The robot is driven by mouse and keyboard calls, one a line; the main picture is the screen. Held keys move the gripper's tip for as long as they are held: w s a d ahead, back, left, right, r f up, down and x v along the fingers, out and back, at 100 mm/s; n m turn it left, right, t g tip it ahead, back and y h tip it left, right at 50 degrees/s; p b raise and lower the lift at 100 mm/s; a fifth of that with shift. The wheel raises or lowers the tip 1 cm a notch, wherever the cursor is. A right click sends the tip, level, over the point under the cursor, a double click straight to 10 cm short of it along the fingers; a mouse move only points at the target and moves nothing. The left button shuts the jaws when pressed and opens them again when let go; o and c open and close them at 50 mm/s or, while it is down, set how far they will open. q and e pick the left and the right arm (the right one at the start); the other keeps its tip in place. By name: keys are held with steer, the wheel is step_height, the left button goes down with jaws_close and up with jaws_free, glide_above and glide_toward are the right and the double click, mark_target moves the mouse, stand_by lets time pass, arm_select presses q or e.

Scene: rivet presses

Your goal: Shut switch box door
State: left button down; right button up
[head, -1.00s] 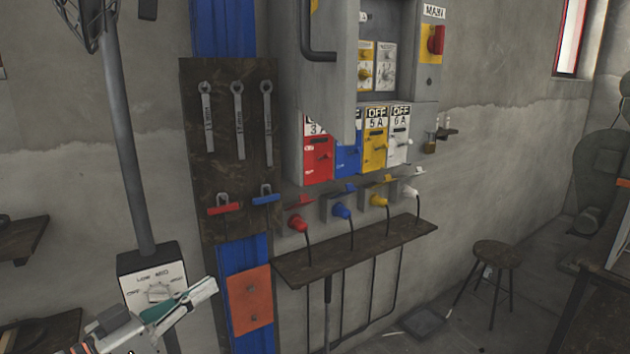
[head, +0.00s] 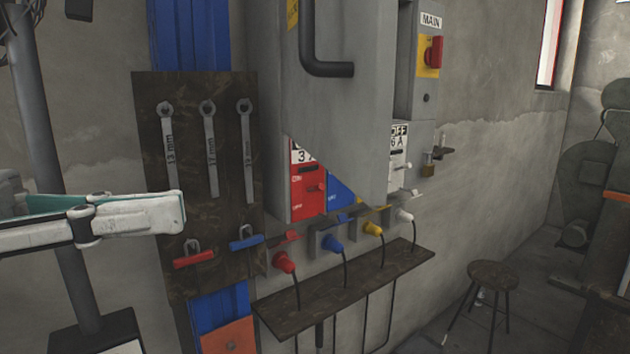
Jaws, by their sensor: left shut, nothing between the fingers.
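The grey switch box door (head: 345,110) with its black bar handle (head: 328,68) is at the top centre of the head view. It stands open in front of the box, hiding the yellow switch and most of the blue switch (head: 341,190). The red switch (head: 309,185) and white switch (head: 398,150) show beside it. Its top is cut off by the frame. My left gripper (head: 180,212) is at the left, shut and empty, pointing right. In the picture it is left of and below the door, in front of the wrench board and apart from the door. My right gripper is not in view.
A wrench board (head: 190,110) hangs left of the box. A small shelf (head: 345,290) and plugged cables are below it. A red MAIN switch (head: 437,52) is to the right. A stool (head: 493,275) stands at the lower right. The floor beside it has some clear room.

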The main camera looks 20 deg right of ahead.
mark_target(367, 194)
arm_select(q)
steer(key=d, duration=0.4)
steer(key=d+p, duration=0.1)
steer(key=d, duration=0.3)
steer(key=s+d+p, duration=0.1)
steer(key=d, duration=0.3)
steer(key=shift+d+r, duration=0.1)
steer(key=shift+w+d, duration=0.1)
steer(key=shift+d, duration=0.7)
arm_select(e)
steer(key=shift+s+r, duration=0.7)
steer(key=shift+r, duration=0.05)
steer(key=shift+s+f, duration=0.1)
arm_select(q)
steer(key=shift+d, duration=0.1)
